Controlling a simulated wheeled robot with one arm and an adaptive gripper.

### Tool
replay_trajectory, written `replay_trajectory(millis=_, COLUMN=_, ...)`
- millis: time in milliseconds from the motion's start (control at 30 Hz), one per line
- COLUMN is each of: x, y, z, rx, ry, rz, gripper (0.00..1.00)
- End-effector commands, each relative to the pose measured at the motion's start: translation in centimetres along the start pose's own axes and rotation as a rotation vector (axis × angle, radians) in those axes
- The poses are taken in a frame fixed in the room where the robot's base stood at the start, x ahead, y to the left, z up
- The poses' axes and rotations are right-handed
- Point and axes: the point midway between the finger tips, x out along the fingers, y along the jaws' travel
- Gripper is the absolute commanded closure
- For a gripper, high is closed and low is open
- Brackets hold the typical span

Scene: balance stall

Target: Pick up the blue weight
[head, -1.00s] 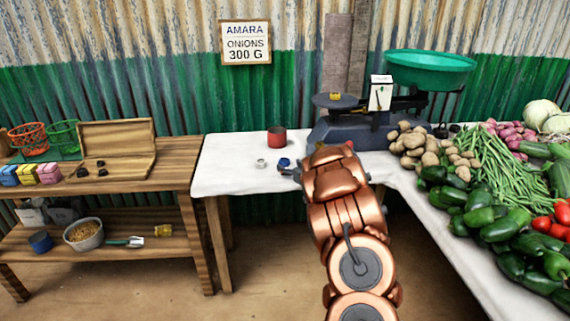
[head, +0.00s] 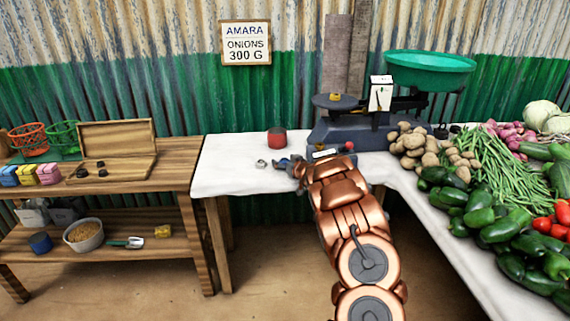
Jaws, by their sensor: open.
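The blue weight (head: 283,161) is small and sits on the white-covered table, just right of a pale metal weight. My gripper (head: 286,167) is low over the table, with its fingers close beside the blue weight on its right and near side. It is open. The fingers partly cover the weight, and I cannot tell whether they touch it or are around it.
A red tin (head: 277,137) stands behind the blue weight, and the pale weight (head: 261,163) is close on its left. The balance scale (head: 365,135) with a green pan stands to the right. The white table (head: 225,165) is clear at left.

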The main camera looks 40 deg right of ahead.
Motion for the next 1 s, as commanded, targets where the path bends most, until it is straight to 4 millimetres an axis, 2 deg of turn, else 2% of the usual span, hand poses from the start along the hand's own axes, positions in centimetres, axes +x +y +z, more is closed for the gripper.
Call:
replay_trajectory(millis=167, x=0.0, y=0.0, z=-0.02, rx=0.0, ry=0.0, rz=0.0, gripper=0.27)
replay_trajectory(millis=833, x=0.0, y=-0.04, z=-0.02, rx=0.0, ry=0.001, rz=-0.001, gripper=0.97)
replay_trajectory(millis=867, x=0.0, y=-0.04, z=-0.02, rx=0.0, ry=0.001, rz=-0.001, gripper=1.0)
replay_trajectory(millis=1000, x=0.0, y=-0.03, z=-0.04, rx=0.0, ry=0.001, rz=-0.001, gripper=1.0)
